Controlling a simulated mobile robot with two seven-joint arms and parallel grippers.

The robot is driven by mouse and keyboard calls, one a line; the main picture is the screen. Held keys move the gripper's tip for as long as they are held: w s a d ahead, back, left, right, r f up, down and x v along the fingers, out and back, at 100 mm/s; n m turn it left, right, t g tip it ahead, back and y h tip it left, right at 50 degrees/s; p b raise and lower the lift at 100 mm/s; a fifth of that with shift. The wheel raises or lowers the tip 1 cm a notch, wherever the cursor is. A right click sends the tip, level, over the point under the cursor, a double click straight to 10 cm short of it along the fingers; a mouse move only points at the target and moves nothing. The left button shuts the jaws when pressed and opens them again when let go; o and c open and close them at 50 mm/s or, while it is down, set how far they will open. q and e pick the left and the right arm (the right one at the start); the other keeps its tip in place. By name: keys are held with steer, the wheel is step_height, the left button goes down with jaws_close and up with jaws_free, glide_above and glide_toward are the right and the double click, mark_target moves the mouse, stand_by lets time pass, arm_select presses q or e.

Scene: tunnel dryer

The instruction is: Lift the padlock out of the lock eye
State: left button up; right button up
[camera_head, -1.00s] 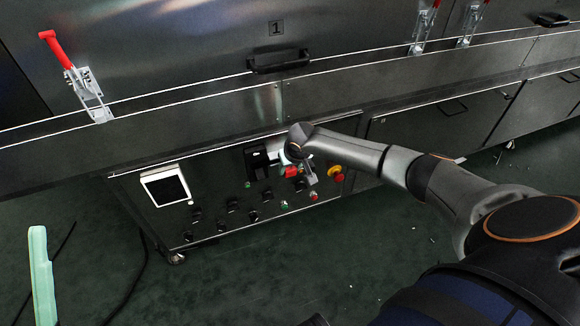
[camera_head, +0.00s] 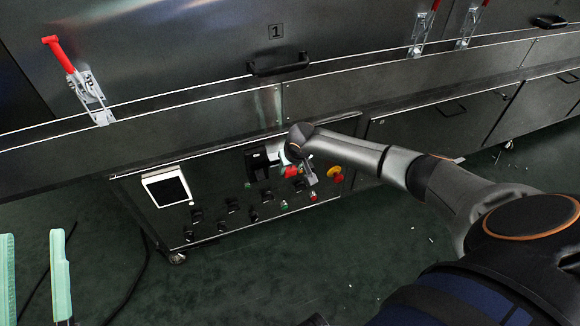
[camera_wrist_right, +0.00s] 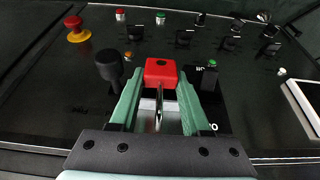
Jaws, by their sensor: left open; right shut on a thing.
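The red padlock (camera_wrist_right: 161,72) sits between the green fingertips of my right gripper (camera_wrist_right: 160,86), which is shut on it. Silver metal shows between the fingers below the red body; I cannot tell shackle from lock eye there, nor whether they are still joined. In the head view the padlock (camera_head: 291,171) is a small red patch at the control panel, partly covered by my right wrist. My left gripper (camera_head: 33,262) is open and empty at the lower left, its two green fingers apart over the floor, away from the panel.
The control panel (camera_head: 217,185) carries a white-framed screen (camera_head: 167,188), several black switches and a red-and-yellow emergency stop (camera_head: 335,173). A black knob (camera_wrist_right: 108,66) stands close beside the right fingers. A red-handled clamp (camera_head: 75,75) is above left. Floor in front is mostly clear.

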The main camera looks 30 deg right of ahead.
arm_select(q)
steer(key=shift+w+a+f+n+g+y+p, duration=0.1)
steer(key=shift+w+f+n+g+y+p, duration=0.25)
steer(key=shift+f, duration=0.4)
steer(key=shift+w+a+f+n+g+y+p, duration=0.1)
steer(key=shift+w+f+n+y, duration=0.25)
steer(key=shift+f+y, duration=0.3)
steer(key=shift+w+a+f+n+g+y+p, duration=0.1)
steer(key=shift+w+f+n+g+y+p, duration=0.2)
steer(key=shift+f, duration=0.5)
arm_select(e)
steer(key=shift+s+r, duration=0.1)
steer(key=shift+r, duration=0.4)
arm_select(q)
steer(key=shift+r+p, duration=1.95)
steer(key=shift+r, duration=0.1)
arm_select(e)
steer(key=shift+r, duration=1.5)
